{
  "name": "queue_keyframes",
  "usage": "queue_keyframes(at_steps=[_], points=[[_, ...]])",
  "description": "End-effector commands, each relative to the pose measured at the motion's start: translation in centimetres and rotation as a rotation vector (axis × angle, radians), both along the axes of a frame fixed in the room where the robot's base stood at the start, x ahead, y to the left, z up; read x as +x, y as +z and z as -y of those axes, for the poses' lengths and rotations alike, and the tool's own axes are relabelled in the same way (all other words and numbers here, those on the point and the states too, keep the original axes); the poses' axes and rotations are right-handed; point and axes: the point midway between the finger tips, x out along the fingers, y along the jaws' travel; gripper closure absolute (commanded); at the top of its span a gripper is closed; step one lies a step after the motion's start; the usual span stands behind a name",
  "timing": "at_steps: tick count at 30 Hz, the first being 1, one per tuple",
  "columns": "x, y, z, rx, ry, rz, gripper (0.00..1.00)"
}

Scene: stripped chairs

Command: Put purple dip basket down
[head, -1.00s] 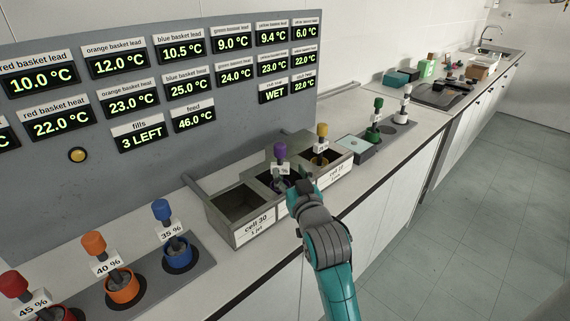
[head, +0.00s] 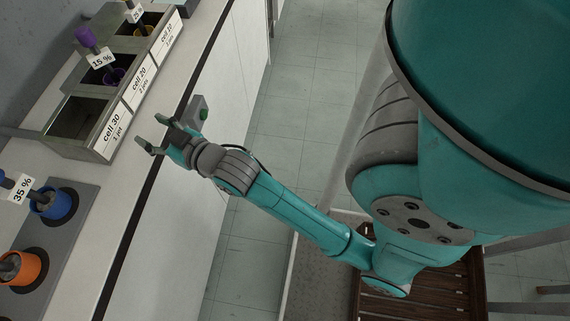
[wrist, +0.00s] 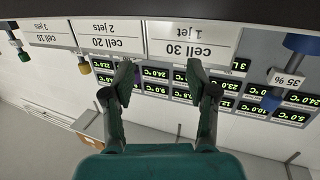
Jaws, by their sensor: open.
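The purple dip basket (head: 115,76) sits in the middle compartment, cell 20, of the grey cell box (head: 58,142). Its purple knob (head: 85,36) and 15 % tag (head: 102,60) stick up above the box. My gripper (head: 149,134) is open and empty, in front of the box near the counter's front edge, apart from the basket. In the wrist view the open fingers (wrist: 165,80) show below the cell 30 and cell 20 labels.
A yellow-knobbed basket (head: 143,30) is in the cell beside it, and the cell 30 compartment (head: 80,118) is empty. Blue (head: 50,204) and orange (head: 22,266) baskets stand in a grey holder. The floor (head: 300,100) beside the counter is clear.

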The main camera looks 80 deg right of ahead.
Motion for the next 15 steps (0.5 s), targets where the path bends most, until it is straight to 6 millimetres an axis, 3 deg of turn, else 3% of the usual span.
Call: queue_keyframes(at_steps=[1, 6, 15], points=[[-1.4, -1.5, -1.1, 0.005, 0.017, -0.018, 0.42], [-5.7, -4.7, -4.1, 0.011, 0.069, -0.046, 0.42], [-14.7, -8.7, -8.7, 0.024, 0.158, -0.1, 0.42]])
